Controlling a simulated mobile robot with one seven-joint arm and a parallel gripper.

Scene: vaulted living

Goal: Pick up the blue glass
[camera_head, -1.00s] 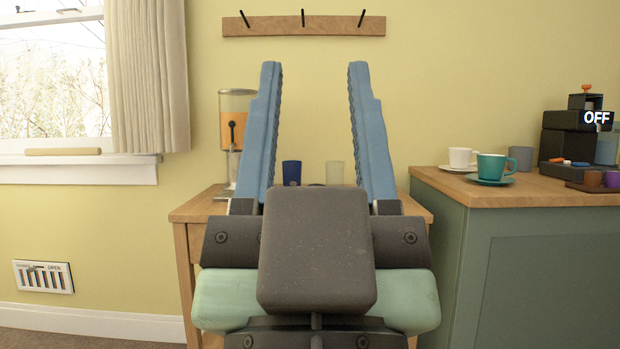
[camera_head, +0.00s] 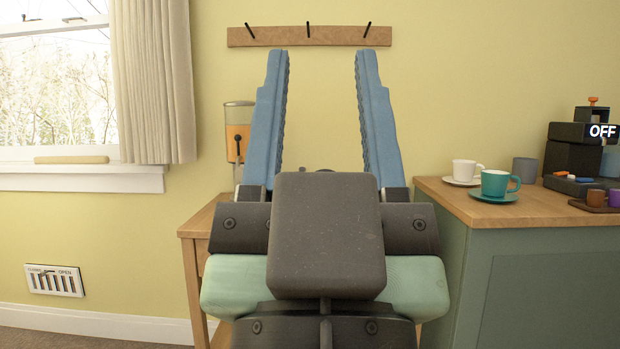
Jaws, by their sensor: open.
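My gripper (camera_head: 320,55) is open and empty, its two long blue fingers standing wide apart against the yellow wall. The blue glass does not show now; the dark body of my gripper covers the middle of the small wooden table (camera_head: 201,217) where it stood earlier. I cannot see how far the gripper is from the glass.
A drink dispenser (camera_head: 239,135) with orange liquid stands at the table's back left. On the right, a green cabinet (camera_head: 540,280) with a wooden top holds a white cup (camera_head: 466,171), a teal cup (camera_head: 496,184) and a dark coffee machine (camera_head: 571,158). A hook rail (camera_head: 309,36) hangs above.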

